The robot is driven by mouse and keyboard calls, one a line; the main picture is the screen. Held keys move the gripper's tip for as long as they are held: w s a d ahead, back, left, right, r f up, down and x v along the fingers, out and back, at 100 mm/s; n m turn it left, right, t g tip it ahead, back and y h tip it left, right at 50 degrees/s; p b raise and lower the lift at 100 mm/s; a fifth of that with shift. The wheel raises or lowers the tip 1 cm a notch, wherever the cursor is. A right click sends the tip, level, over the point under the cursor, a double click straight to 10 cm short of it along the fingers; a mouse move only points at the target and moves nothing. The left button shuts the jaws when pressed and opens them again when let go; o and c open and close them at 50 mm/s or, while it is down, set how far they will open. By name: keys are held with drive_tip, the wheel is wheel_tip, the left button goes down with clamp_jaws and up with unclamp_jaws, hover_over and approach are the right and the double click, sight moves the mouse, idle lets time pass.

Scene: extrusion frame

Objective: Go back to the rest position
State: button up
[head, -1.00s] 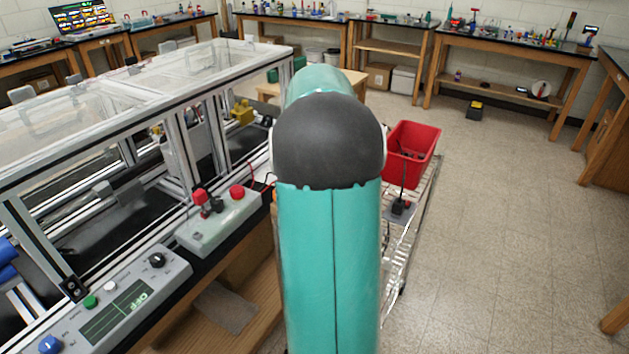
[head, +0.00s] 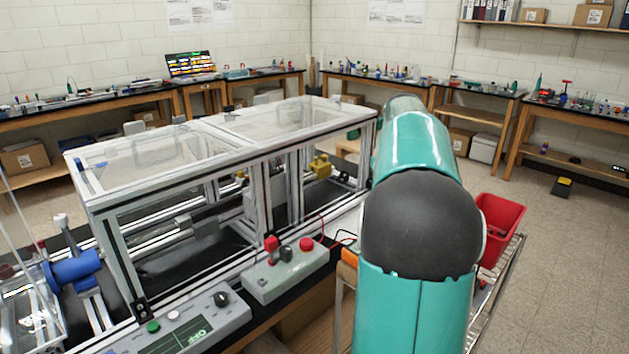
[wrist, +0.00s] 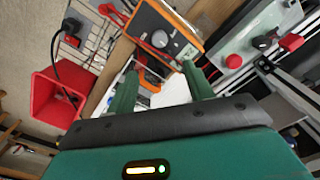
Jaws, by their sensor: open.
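My gripper (wrist: 158,88) shows in the wrist view with its two green fingers spread apart and nothing between them. Beyond the fingertips is an orange-framed meter (wrist: 165,35) with a dial. The gripper itself is hidden in the head view, where my teal arm with its dark joint fills the right of centre. The machine in its extrusion frame (head: 262,200) stands to the left of my arm, with clear panels on top.
A red bin (head: 503,222) stands on a wire cart right of my arm. Benches run along the walls.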

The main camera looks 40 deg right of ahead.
drive_tip(key=w+a+r+n+t, duration=0.2)
drive_tip(key=a+n, duration=0.1)
drive_tip(key=a, duration=1.9)
drive_tip(key=s+a+f+n+t, duration=0.1)
drive_tip(key=s+a+f, duration=0.1)
drive_tip(key=a, duration=0.4)
drive_tip(key=s+a+f+n+t, duration=0.1)
drive_tip(key=s+a+f, duration=0.2)
drive_tip(key=a, duration=0.4)
drive_tip(key=s+a+f+n+t, duration=0.1)
drive_tip(key=s+a+f, duration=0.1)
drive_tip(key=s+a, duration=0.2)
drive_tip(key=a, duration=0.3)
drive_tip(key=shift+s+a+f+n+t, duration=0.25)
drive_tip(key=shift+s+n+t, duration=0.05)
drive_tip(key=shift+s, duration=0.1)
drive_tip(key=c, duration=0.3)
drive_tip(key=shift+d, duration=0.1)
drive_tip(key=shift+c, duration=0.2)
drive_tip(key=shift+d, duration=0.15)
